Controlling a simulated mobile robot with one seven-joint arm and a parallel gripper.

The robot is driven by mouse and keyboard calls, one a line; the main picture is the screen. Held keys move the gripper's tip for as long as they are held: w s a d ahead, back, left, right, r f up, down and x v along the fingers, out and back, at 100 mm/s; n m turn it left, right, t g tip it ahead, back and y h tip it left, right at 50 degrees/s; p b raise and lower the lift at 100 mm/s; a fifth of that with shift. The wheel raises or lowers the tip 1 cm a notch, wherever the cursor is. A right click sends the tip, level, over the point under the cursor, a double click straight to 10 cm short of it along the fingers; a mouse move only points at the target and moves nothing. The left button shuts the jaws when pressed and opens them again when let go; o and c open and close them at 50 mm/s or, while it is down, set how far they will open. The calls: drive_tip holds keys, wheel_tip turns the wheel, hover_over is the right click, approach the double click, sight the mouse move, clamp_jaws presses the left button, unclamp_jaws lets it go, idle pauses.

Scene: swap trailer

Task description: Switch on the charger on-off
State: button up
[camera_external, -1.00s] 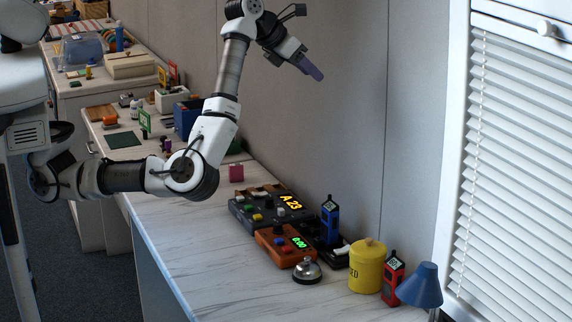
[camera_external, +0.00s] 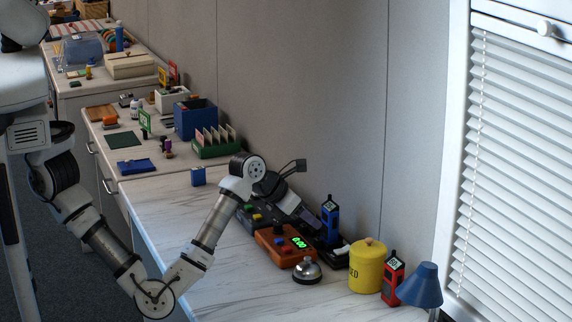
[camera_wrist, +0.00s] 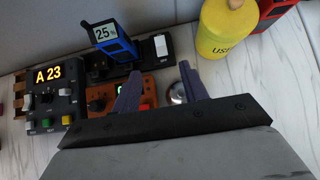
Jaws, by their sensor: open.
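The charger is a black base (camera_wrist: 181,45) behind the orange box in the wrist view. A blue handheld device (camera_wrist: 117,47) showing 25% stands in it. A white rocker switch (camera_wrist: 162,46) with an OFF mark is at its right end; the switch also shows in the external view (camera_external: 342,250), right of the blue device (camera_external: 330,220). My gripper (camera_wrist: 159,70) is open and empty, its purple fingers apart, pointing toward the charger's right part. In the external view my gripper (camera_external: 312,220) is low, beside the blue device. I cannot tell any contact.
An orange box (camera_external: 272,240) with a green display and a bell (camera_external: 307,271) lie in front. A dark A 23 panel (camera_wrist: 67,105) is left.

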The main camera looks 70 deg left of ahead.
sight(348, 248)
drive_tip(key=p+x, duration=0.3)
drive_tip(key=x, duration=1)
drive_tip(key=shift+w+f, duration=0.2)
